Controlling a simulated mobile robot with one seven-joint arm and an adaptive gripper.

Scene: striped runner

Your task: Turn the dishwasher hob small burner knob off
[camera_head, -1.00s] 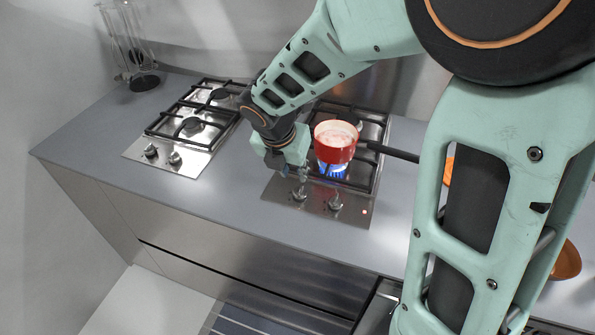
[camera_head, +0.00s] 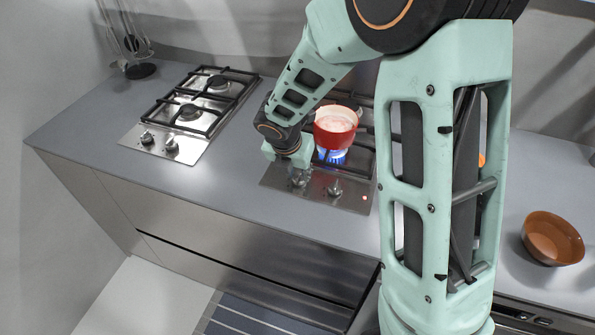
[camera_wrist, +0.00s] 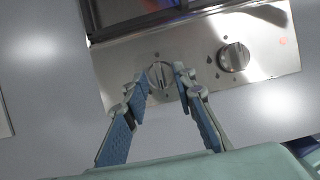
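The right-hand hob (camera_head: 318,202) has two round metal knobs on its front panel. In the wrist view the left knob (camera_wrist: 160,76) lies between my fingertips, and the right knob (camera_wrist: 233,57) stands clear of them. My gripper (camera_wrist: 160,79) is open, with a blue-padded finger on each side of the left knob; I cannot tell whether they touch it. In the head view my gripper (camera_head: 299,173) is low over the left knob and partly hides it. The right knob (camera_head: 335,189) is plain. Blue flame (camera_head: 331,156) burns under a red pot (camera_head: 335,133).
A second hob (camera_head: 188,112) with its own knobs is to the left. The grey counter (camera_head: 226,180) between the hobs is clear. An orange-brown bowl (camera_head: 553,238) is at the right. A utensil stand (camera_head: 137,68) is at the back left.

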